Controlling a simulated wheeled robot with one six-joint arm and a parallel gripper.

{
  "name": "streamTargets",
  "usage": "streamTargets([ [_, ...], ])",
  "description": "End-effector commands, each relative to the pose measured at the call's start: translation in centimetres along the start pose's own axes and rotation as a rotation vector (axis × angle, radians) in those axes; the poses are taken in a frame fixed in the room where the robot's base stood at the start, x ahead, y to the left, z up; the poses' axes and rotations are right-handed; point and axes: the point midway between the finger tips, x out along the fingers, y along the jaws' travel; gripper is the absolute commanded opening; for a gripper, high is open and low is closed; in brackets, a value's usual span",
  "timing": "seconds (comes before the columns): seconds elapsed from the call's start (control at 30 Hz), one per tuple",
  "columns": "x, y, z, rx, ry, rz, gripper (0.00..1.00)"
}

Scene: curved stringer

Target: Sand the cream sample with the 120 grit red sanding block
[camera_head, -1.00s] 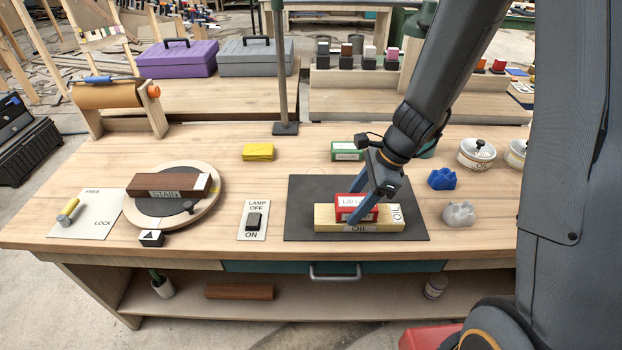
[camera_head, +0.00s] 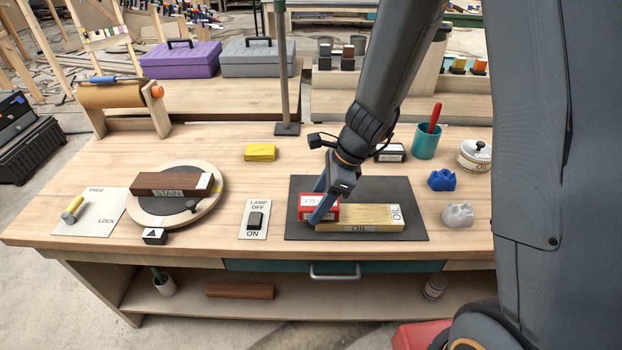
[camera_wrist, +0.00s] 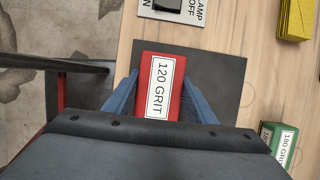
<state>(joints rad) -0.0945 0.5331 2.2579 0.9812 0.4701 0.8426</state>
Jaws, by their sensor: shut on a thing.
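The red sanding block (camera_head: 308,201), labelled 120 GRIT, is held between the blue fingers of my gripper (camera_head: 321,207). It also shows in the wrist view (camera_wrist: 160,86) with a finger on each side. The cream sample (camera_head: 365,217), a pale wood bar marked OIL on its front and right end, lies on the dark mat (camera_head: 415,230). The red block is at the left end of the sample. I cannot tell whether it touches the sample's top or overhangs its end. The block hides the sample's left end in the wrist view.
The lamp switch plate (camera_head: 253,220) lies left of the mat. A turntable (camera_head: 206,206) with a brown STAIN bar (camera_head: 170,183) stands farther left. A yellow block (camera_head: 260,152) lies behind. A teal cup (camera_head: 424,142) and blue (camera_head: 442,180) and grey (camera_head: 458,215) lumps are right.

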Motion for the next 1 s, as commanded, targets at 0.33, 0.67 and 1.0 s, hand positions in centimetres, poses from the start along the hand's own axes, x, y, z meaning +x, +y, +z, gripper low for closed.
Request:
streamTargets([
  [0.33, -2.0, 0.0, 1.6, 0.006, 0.000, -0.003, 0.26],
  [0.67, -4.6, 0.0, 2.6, 0.008, 0.000, -0.003, 0.26],
  [1.0, -6.8, 0.0, 3.5, 0.008, 0.000, -0.003, 0.26],
])
